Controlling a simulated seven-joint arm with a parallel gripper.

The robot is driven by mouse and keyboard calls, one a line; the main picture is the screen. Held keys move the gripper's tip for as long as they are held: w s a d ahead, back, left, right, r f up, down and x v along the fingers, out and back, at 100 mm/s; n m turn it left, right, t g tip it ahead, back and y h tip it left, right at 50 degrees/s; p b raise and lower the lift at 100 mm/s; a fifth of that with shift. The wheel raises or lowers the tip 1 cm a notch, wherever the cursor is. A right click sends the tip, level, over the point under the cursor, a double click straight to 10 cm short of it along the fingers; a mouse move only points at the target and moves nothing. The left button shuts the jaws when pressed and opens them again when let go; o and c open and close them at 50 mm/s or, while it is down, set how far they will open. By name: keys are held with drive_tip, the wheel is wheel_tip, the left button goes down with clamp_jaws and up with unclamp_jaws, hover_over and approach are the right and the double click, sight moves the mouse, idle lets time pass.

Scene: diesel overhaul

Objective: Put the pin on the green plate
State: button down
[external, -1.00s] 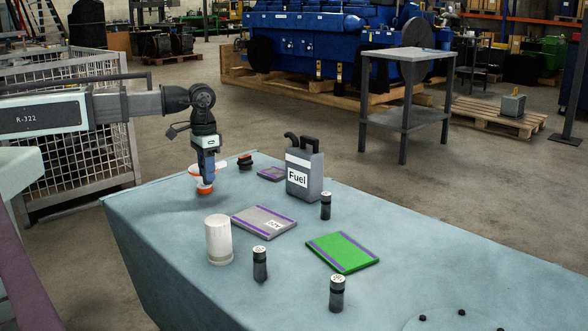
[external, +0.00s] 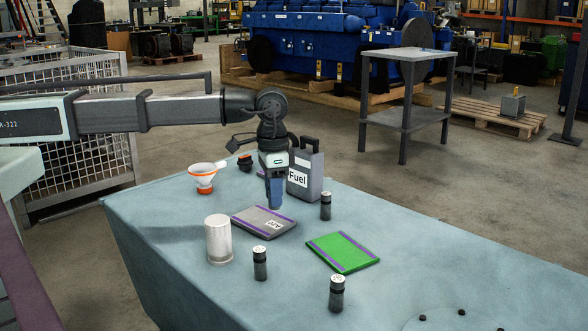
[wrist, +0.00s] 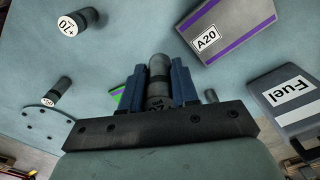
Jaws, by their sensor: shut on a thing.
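My gripper (external: 274,203) is shut on a dark grey cylinder, the pin, held upright-looking between the blue fingers in the wrist view (wrist: 158,88); lettering on it is only partly readable. In the external view the pin is hidden by the fingers. My gripper hangs over the back of the grey plate, in front of the fuel can. The green plate (external: 342,252) with purple edge strips lies flat on the table to the gripper's lower right, with nothing on it. In the wrist view only a sliver of the green plate (wrist: 116,96) shows beside the left finger.
The grey plate (external: 250,220) lies below. The fuel can (external: 306,176) stands close behind. Three black capped cylinders (external: 326,206) (external: 260,264) (external: 337,294) stand around the green plate. A white cylinder (external: 218,240) and an orange-white cup (external: 203,180) are at left.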

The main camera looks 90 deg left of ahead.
drive_tip(key=w+d, duration=0.3)
drive_tip(key=w, duration=0.5)
drive_tip(key=n, duration=0.2)
hover_over(342, 250)
wheel_tip(342, 250, down, 10)
drive_tip(key=shift+a+r+n, duration=0.1)
drive_tip(key=shift+r+n, duration=0.15)
drive_tip(key=shift+n, duration=0.75)
drive_tip(key=shift+f, duration=0.15)
drive_tip(key=c, duration=0.8)
unclamp_jaws()
drive_tip(key=shift+c, duration=0.2)
wheel_tip(342, 250, up, 12)
